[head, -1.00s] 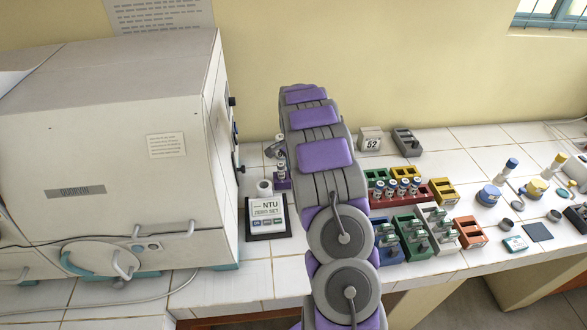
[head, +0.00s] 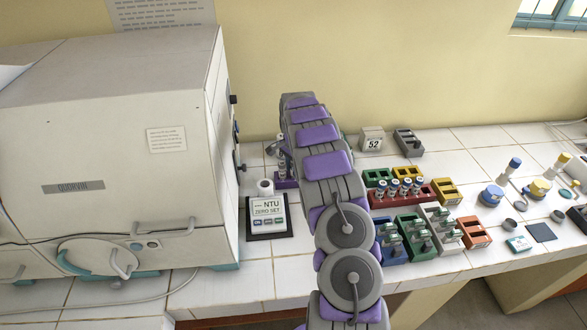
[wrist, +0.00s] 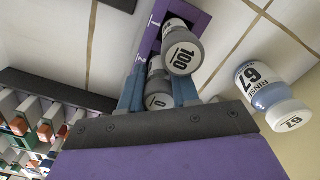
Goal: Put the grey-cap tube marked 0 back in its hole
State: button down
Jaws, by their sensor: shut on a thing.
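In the wrist view, the grey-cap tube marked 0 (wrist: 158,100) is between the two blue fingers of my gripper (wrist: 159,92), which is shut on it. Its far end points toward the purple rack (wrist: 202,17), beside the number 2. I cannot tell how far it is in the hole. A second grey-cap tube, marked 100 (wrist: 184,54), stands in the rack beside the number 1, close to my fingers. In the head view the purple rack (head: 286,183) shows left of my arm, with a tube (head: 282,168) at it; my gripper is mostly hidden there.
A RINSE 67 bottle (wrist: 262,90) stands right of my gripper in the wrist view. In the head view, an NTU meter (head: 268,215) is in front of the rack and a large incubator (head: 120,150) is left. Coloured racks (head: 410,200) stand right of my arm.

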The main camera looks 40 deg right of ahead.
jog(key=shift+d+r, duration=0.1)
jog(key=c, duration=1.1)
grip_release()
jog(key=shift+s+d, duration=0.1)
jog(key=shift+d, duration=0.1)
jog(key=shift+o, duration=1.4)
jog(key=shift+a, duration=0.2)
jog(key=shift+r, duration=0.1)
